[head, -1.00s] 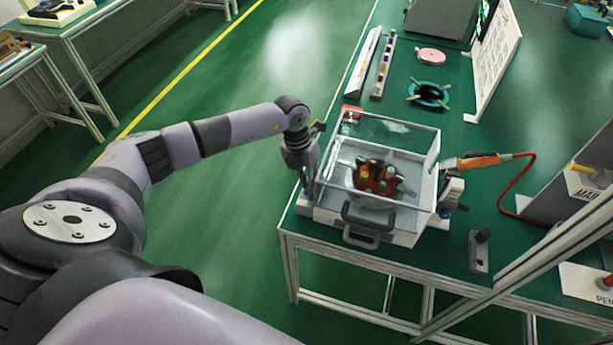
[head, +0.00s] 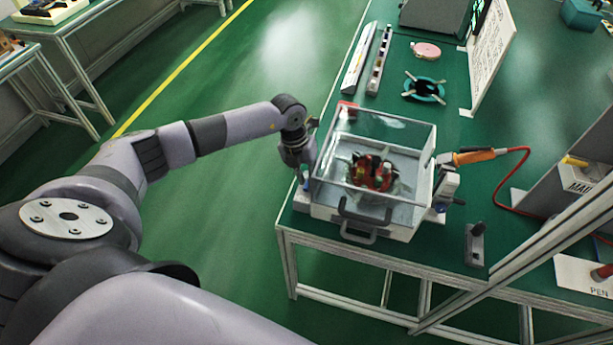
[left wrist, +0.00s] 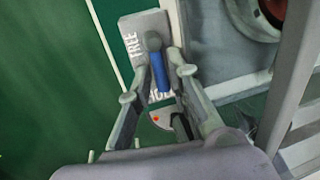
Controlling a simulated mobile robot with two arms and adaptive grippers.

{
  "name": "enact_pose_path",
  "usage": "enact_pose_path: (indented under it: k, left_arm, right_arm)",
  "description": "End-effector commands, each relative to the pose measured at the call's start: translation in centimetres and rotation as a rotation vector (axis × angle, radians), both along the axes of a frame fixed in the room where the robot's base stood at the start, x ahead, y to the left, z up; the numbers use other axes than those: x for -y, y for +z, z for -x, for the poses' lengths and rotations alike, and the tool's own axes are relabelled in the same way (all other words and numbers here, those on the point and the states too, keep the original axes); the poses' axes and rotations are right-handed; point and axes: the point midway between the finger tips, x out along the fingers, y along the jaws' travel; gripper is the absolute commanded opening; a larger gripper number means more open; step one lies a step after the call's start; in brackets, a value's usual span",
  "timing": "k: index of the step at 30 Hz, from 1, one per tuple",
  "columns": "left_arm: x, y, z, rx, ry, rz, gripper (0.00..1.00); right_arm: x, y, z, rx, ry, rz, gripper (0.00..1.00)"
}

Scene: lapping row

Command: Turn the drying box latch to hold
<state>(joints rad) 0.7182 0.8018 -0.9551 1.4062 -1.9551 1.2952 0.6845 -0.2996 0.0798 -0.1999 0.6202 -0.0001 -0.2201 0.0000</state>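The drying box (head: 385,226) is a clear-walled box with a grey front handle, standing on the green bench. Its latch plate (left wrist: 130,22) shows in the left wrist view, with FREE along its left side and a lower word, partly hidden, that looks like HOLD. The latch lever (left wrist: 161,74) has a grey pivot end and a blue grip pointing down towards the lower word. My left gripper (left wrist: 160,64) has its fingers apart, one on each side of the lever; I cannot tell whether they touch it. In the head view it (head: 303,178) is at the box's left side. My right gripper is not seen.
Red parts (head: 372,172) are inside the box. An orange-handled tool (head: 473,156) with a red cable is right of it. A small grey block (head: 475,243) lies front right. A teal ring fixture (head: 424,89) and long strips are behind.

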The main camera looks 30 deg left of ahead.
Motion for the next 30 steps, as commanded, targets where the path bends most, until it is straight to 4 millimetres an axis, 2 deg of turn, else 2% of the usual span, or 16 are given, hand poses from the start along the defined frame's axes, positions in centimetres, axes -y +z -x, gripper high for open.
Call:
enact_pose_path:
  k: [5,17,30]
  left_arm:
    - [0.0,0.0,0.0,-0.001,-0.001,0.0,0.32]
    - [0.0,0.5,0.0,0.0,-0.003,0.002,0.32]
    - [-1.4,6.5,0.3,0.002,-0.001,-0.001,0.32]
  right_arm:
    - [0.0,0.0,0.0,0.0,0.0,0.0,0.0]
    - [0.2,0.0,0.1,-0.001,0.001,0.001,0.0]
    - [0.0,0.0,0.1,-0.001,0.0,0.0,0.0]
